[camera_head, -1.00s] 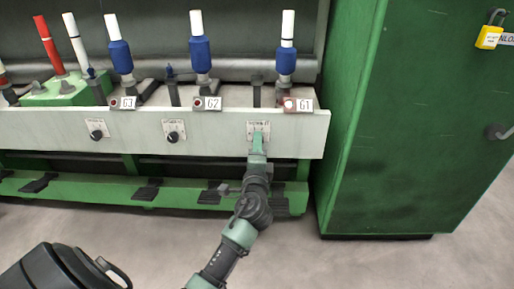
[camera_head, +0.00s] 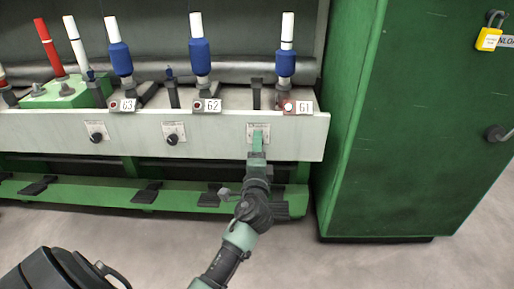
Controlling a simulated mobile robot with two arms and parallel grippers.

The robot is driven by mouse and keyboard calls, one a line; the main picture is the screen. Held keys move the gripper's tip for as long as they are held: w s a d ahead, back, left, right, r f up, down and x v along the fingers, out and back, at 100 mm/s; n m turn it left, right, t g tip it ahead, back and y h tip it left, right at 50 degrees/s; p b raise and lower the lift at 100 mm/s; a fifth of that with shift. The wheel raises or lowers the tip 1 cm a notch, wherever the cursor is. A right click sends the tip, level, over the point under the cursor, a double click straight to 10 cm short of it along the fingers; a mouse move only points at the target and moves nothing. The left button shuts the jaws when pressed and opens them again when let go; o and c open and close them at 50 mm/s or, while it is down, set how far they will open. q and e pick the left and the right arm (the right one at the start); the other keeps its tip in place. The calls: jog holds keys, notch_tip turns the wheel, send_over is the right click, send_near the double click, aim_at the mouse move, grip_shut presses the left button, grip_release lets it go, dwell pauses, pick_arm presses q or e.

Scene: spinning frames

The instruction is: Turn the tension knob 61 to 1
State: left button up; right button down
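My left gripper (camera_head: 258,138) reaches up from below to the small dial plate (camera_head: 250,129) under the label 61 (camera_head: 304,108) on the white rail. Its green end covers the middle of the plate, so tension knob 61 is hidden behind it. I cannot tell whether the fingers are open or shut, or whether they touch the knob. My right gripper is not in view.
Matching black knobs sit under label 62 (camera_head: 172,139) and label 63 (camera_head: 96,137) on the white rail (camera_head: 215,144). Blue bobbins (camera_head: 200,57) stand above. A green cabinet (camera_head: 400,120) stands close on the right. Black pedals (camera_head: 147,192) line the lower green beam.

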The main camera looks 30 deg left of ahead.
pick_arm(q)
jog(key=v, duration=0.7)
jog(key=shift+s+d+p, duration=0.25)
jog(key=shift+s+p, duration=0.1)
